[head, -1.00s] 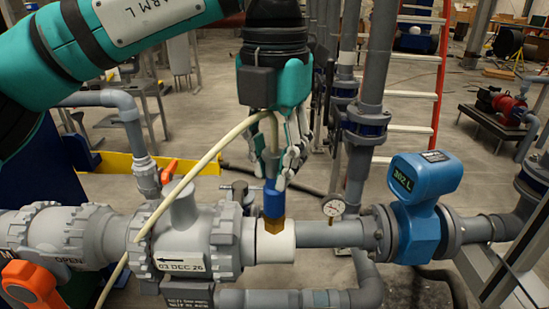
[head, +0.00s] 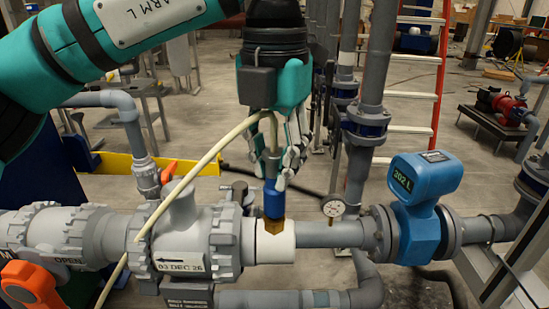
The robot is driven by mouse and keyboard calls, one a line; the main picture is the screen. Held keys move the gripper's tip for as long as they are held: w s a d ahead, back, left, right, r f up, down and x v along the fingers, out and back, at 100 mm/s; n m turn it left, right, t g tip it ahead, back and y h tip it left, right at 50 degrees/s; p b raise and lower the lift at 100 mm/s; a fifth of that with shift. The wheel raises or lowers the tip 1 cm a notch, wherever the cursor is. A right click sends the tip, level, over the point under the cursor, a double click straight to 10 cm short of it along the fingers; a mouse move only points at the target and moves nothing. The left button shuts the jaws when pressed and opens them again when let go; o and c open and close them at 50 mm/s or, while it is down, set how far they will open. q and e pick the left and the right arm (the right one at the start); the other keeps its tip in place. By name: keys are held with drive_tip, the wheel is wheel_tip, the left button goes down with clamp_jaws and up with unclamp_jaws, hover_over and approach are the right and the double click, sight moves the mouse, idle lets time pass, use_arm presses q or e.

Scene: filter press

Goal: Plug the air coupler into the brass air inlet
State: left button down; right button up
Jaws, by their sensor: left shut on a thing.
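My left gripper (head: 276,172) points down and is shut on the air coupler, a blue sleeve (head: 273,203) on a grey stem with a cream hose (head: 200,167) running off to the lower left. The brass air inlet (head: 274,226) stands upright on the white tee of the grey pipe. The coupler is upright directly above the brass inlet, and its lower end appears to meet the brass. How deep it sits on the inlet cannot be seen. My right gripper does not show.
A grey valve body (head: 195,240) with orange handles is to the left. Vertical grey pipes (head: 368,110) rise close behind the gripper.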

use_arm(q)
drive_tip(key=shift+f+b, duration=0.5)
drive_tip(key=shift+f, duration=0.15)
drive_tip(key=c, duration=1.1)
unclamp_jaws()
drive_tip(key=shift+r, duration=0.1)
wheel_tip(320, 180, up, 12)
drive_tip(key=shift+f, duration=0.1)
